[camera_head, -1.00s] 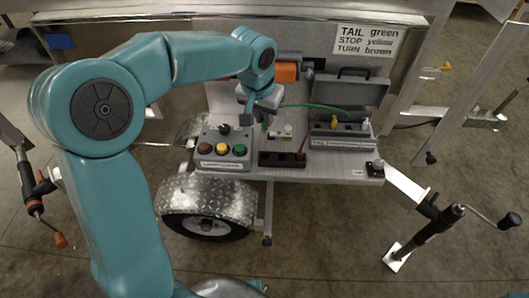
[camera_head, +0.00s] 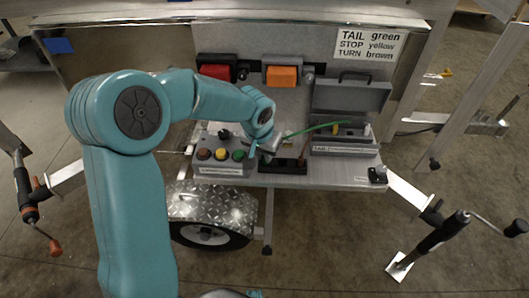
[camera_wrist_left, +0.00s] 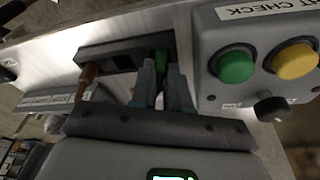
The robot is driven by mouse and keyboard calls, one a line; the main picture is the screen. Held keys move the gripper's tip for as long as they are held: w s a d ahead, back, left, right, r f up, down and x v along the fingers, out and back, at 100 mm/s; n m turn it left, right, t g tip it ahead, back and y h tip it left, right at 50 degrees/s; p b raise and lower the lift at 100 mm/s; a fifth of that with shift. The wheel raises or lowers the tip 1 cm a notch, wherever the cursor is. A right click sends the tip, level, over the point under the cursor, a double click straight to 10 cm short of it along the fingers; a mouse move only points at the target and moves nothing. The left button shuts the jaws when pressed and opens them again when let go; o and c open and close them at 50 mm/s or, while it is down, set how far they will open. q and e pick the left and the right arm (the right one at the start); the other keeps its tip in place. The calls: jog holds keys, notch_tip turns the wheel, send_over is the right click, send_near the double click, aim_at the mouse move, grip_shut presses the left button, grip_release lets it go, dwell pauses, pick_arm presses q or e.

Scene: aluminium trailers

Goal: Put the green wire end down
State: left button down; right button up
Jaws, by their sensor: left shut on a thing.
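The green wire (camera_head: 318,128) runs from the open grey case (camera_head: 345,149) to my left gripper (camera_head: 273,148). In the left wrist view, the gripper's fingers (camera_wrist_left: 160,88) are shut on the green wire end (camera_wrist_left: 162,62). The end is at one end of the black slotted holder (camera_wrist_left: 122,58); whether it sits inside a slot or just above is unclear. The holder (camera_head: 283,168) shows partly behind my gripper in the head view. A brown wire end (camera_wrist_left: 88,75) stands at the holder's other end. My right gripper is not in view.
A grey light-check box (camera_head: 222,166) with brown, yellow and green buttons stands close beside my left gripper. Red (camera_head: 215,72) and orange (camera_head: 282,76) lamps are on the panel behind. A small black switch (camera_head: 378,174) sits at the shelf's right corner.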

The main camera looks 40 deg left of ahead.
pick_arm(q)
jog(key=shift+f, duration=0.2)
jog(key=c, duration=1.1)
grip_release()
jog(key=shift+r, duration=0.15)
